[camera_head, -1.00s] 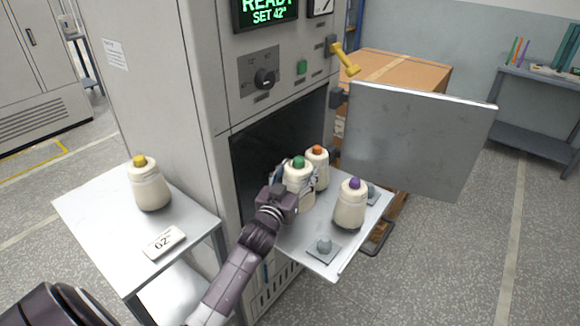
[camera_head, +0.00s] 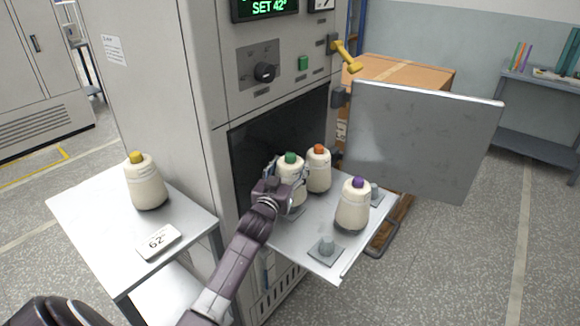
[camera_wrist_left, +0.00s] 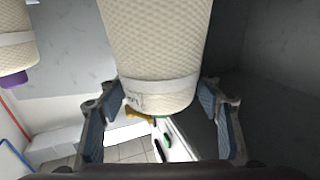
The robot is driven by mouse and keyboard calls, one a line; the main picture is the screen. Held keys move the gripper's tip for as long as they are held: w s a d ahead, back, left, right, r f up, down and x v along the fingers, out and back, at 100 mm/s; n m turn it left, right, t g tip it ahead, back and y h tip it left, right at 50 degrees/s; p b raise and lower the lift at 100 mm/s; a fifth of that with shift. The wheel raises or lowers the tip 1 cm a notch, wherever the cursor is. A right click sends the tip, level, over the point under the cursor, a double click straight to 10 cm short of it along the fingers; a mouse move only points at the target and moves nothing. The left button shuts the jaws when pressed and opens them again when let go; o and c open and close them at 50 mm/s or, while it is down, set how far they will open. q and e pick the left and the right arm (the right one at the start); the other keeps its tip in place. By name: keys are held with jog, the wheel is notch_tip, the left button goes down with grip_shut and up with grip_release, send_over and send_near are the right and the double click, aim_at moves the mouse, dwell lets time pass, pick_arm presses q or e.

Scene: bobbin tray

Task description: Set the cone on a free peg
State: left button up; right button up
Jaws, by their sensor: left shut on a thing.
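The cone with the green top (camera_head: 290,181) is cream coloured and upright at the left of the pull-out tray (camera_head: 292,246). My left gripper (camera_head: 279,182) is shut on it; in the left wrist view its fingers (camera_wrist_left: 163,112) flank the cone's banded end (camera_wrist_left: 150,60). Whether the cone's base touches the tray or a peg is hidden. A free peg (camera_head: 326,243) on a square plate stands at the tray's front corner. Another bare peg (camera_head: 375,190) shows behind the purple-topped cone (camera_head: 352,207). An orange-topped cone (camera_head: 318,174) stands at the back. My right gripper is out of view.
The open oven door (camera_head: 425,140) is to the right of the tray. The dark oven opening (camera_head: 255,150) is behind the cones.

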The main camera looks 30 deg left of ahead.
pick_arm(q)
jog(key=shift+r, duration=0.15)
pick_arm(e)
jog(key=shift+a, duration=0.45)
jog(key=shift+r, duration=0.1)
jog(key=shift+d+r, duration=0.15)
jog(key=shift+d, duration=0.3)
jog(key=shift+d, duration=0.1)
pick_arm(q)
jog(key=shift+p, duration=0.4)
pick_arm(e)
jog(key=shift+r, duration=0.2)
pick_arm(q)
jog(key=shift+f, duration=0.2)
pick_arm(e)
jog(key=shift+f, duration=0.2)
